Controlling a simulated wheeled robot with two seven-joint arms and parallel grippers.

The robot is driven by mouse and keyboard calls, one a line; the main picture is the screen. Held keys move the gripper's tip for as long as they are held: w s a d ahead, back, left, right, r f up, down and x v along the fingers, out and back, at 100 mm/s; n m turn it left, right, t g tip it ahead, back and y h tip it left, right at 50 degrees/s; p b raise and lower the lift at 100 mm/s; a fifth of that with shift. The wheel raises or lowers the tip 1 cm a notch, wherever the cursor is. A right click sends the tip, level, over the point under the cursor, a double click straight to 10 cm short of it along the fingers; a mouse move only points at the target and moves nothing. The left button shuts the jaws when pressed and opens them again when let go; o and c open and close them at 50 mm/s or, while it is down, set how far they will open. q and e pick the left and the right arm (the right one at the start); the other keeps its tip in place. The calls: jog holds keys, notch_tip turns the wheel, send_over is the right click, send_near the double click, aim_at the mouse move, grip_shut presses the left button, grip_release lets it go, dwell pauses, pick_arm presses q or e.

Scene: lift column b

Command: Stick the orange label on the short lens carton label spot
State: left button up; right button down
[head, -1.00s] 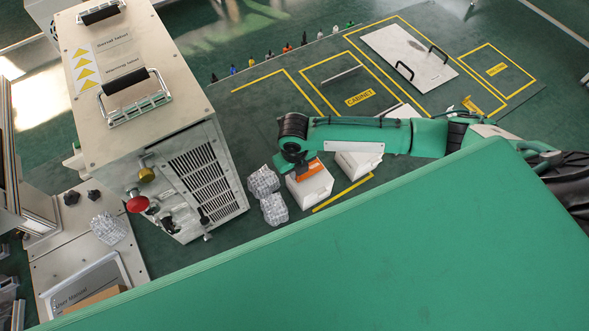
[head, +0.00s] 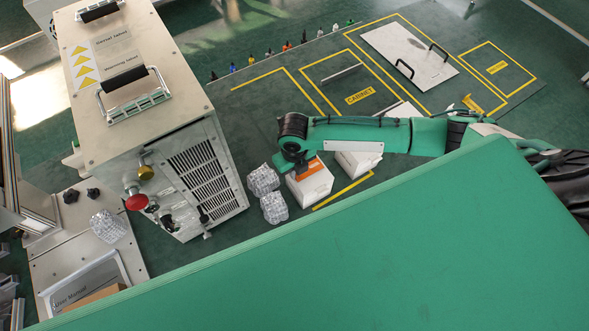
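Two white cartons stand on the green floor area at centre: a nearer left carton (head: 312,188) and a right carton (head: 358,164). I cannot tell from print which is the short lens carton. The orange label (head: 311,170) lies at the top of the left carton, seemingly against its face, with white showing around it. My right gripper (head: 301,162) points down at this carton's back edge, at or just above the label. Its fingertips are hidden by the wrist, so its opening and any contact are unclear. My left gripper is out of view.
Crumpled clear wrap bundles (head: 268,192) sit just left of the cartons. A large beige machine (head: 140,110) with a red knob stands at left. A white panel with handles (head: 410,57) lies at the back right. A yellow-lined cabinet area (head: 350,85) is mostly clear.

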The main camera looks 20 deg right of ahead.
jog(key=c, duration=2.1)
grip_release()
jog(key=o, duration=0.5)
notch_tip(320, 180, up, 14)
jog(key=b, duration=0.3)
jog(key=shift+f+b, duration=0.15)
jog(key=shift+b, duration=0.25)
